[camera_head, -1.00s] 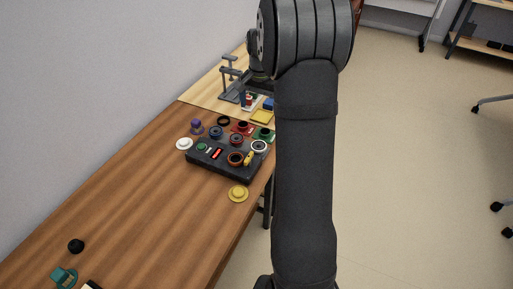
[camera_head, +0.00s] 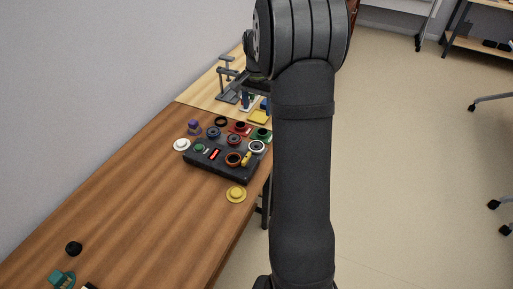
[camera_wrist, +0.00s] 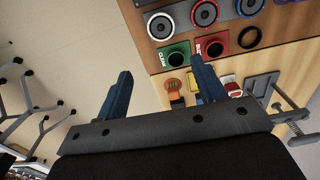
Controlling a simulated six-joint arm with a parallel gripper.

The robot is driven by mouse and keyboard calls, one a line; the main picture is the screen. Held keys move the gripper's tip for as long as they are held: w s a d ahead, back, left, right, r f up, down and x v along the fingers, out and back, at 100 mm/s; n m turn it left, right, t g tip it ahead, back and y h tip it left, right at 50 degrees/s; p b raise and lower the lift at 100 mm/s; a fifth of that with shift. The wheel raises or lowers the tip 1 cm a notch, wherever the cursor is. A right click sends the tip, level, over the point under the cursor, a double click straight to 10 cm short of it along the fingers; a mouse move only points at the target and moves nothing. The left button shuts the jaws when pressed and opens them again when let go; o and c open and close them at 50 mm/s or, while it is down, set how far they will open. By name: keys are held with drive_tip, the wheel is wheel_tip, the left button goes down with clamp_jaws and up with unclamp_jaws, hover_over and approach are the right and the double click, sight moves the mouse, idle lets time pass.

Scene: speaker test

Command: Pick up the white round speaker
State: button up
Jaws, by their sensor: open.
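The white-ringed round speaker (camera_head: 256,147) with a dark cone sits at the right far corner of the dark console (camera_head: 213,168). In the wrist view the white speaker (camera_wrist: 160,25) lies at the top, beyond the green bin. My gripper (camera_wrist: 160,84) is open, with its two blue fingers apart and nothing between them. The speaker lies ahead of the fingertips, apart from them. In the head view my arm covers most of the gripper. A plain white disc (camera_head: 181,144) lies on the table left of the console.
A green bin (camera_wrist: 173,56) and a red bin (camera_wrist: 211,46) stand between the fingers and the console. A red-ringed speaker (camera_wrist: 204,12) is right of the white one. A yellow disc (camera_head: 236,194) lies in front of the console. The near wooden table (camera_head: 150,215) is largely clear.

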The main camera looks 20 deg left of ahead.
drive_tip(key=m, duration=1.5)
hover_over(257, 145)
drive_tip(key=f, duration=1.2)
drive_tip(key=shift+s+d+f, duration=0.1)
drive_tip(key=shift+s+d, duration=0.05)
drive_tip(key=shift+s, duration=0.15)
drive_tip(key=shift+w+f, duration=0.15)
drive_tip(key=shift+f, duration=2.55)
drive_tip(key=c, duration=0.7)
